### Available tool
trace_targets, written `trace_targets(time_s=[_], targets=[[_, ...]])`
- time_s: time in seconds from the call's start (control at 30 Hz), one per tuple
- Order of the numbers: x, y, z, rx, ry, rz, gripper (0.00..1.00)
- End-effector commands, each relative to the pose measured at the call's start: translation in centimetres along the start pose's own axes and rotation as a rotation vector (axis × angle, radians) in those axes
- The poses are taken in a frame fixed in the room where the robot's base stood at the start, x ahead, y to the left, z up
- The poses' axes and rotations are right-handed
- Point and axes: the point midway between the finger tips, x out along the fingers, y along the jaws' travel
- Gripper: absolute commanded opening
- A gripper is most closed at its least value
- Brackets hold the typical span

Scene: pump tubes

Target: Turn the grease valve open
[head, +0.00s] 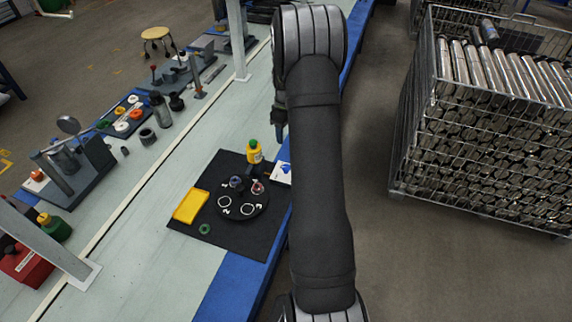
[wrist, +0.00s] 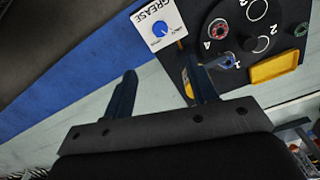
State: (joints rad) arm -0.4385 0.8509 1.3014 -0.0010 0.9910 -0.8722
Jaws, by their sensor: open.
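The grease valve is a round blue knob (wrist: 159,28) on a white plate (wrist: 172,13) lettered GREASE, seen at the top of the wrist view. In the head view the plate (head: 281,174) lies at the right edge of the black mat, partly hidden by my arm. My gripper (wrist: 161,70) is open and empty, its two dark blue fingers apart. In the wrist view the knob appears beyond the fingertips, between their lines and apart from them. In the head view one finger (head: 279,131) shows farther up the bench than the plate.
A black mat (head: 262,238) holds a dark round turntable (head: 247,213) with numbered places and some rings, a yellow tray (head: 190,206), a green ring (head: 205,229) and a yellow bottle (head: 254,152) with a green cap. A wire crate (head: 485,125) of metal tubes stands right, across the floor.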

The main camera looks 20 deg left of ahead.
Motion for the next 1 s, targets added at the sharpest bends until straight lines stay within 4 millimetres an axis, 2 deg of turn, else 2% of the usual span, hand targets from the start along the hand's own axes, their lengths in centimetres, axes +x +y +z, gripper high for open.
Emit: trace_targets(time_s=[0.17, 0.5, 0.7, 0.8, 1.0], targets=[[2.9, -0.1, 0.1, 0.001, -0.002, -0.003, 0.53], [10.4, -0.1, 0.1, 0.003, 0.000, -0.003, 0.53], [14.2, -0.1, 0.0, 0.003, 0.002, -0.001, 0.53], [15.4, -0.1, 0.0, 0.003, 0.003, 0.000, 0.53], [16.7, -0.1, 0.0, 0.003, 0.003, 0.000, 0.53]])
